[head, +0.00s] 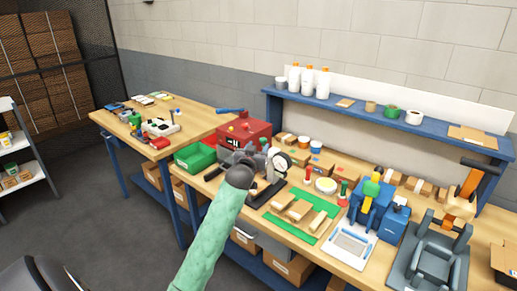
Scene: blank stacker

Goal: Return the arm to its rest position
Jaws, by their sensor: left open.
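My left arm, in a pale green sleeve, reaches up from the bottom middle of the head view. Its dark grey left gripper (238,156) is over the workbench (208,204), in front of the red box (243,133) and left of the round dial gauge (281,163). The gripper is small and partly hidden by its own wrist. I see nothing held in it. My right gripper is not in view.
A green bin (194,158) is just left of the gripper. A green mat (300,228) with wooden blanks lies to its right. Further right are a blue machine (372,209) and a grey fixture (428,262). A blue shelf (345,107) runs behind. Open floor (110,235) is at left.

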